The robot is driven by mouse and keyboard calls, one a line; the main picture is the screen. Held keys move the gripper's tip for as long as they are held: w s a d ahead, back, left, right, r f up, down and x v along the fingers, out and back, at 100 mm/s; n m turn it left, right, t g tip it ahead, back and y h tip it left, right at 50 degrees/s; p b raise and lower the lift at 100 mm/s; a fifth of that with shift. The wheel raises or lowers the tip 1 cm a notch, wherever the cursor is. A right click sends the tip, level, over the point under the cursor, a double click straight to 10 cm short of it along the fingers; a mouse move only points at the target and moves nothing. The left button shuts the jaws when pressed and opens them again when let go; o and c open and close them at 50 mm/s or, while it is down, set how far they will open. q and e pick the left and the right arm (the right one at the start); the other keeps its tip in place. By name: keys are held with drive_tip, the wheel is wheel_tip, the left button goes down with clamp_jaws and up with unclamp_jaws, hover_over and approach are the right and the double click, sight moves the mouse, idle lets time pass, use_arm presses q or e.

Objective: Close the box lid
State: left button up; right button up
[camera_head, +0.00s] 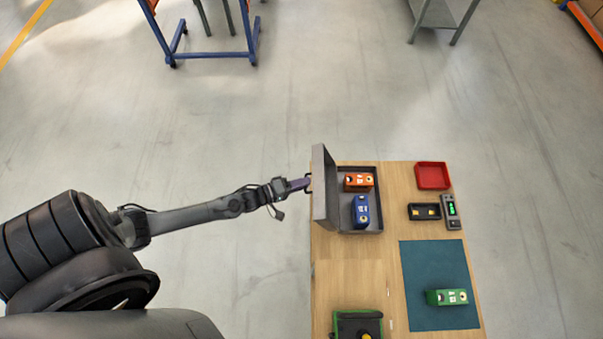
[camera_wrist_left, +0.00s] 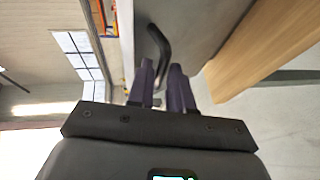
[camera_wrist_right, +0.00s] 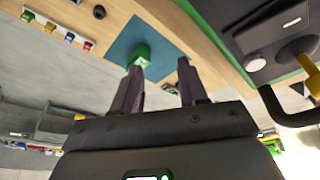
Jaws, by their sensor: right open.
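The grey box (camera_head: 360,231) stands at the far left of the wooden table, with its lid (camera_head: 324,190) standing upright on its left side. An orange block (camera_head: 358,182) and a blue block (camera_head: 361,210) lie inside. My left gripper (camera_head: 306,184) is at the outer face of the lid. In the left wrist view its fingers (camera_wrist_left: 163,72) are close together around the dark lid handle (camera_wrist_left: 156,42). My right gripper (camera_wrist_right: 160,80) is out of the head view. In its wrist view it is open and empty, with the table beyond.
On the table are a red tray (camera_head: 432,176), a small black tray (camera_head: 424,212), a grey device with a green display (camera_head: 452,212), a teal mat (camera_head: 430,260) with a green block (camera_head: 450,297), and a green-and-black fixture (camera_head: 357,324). Bare wood lies in front of the box.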

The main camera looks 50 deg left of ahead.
use_arm(q)
clamp_jaws()
idle(1.3)
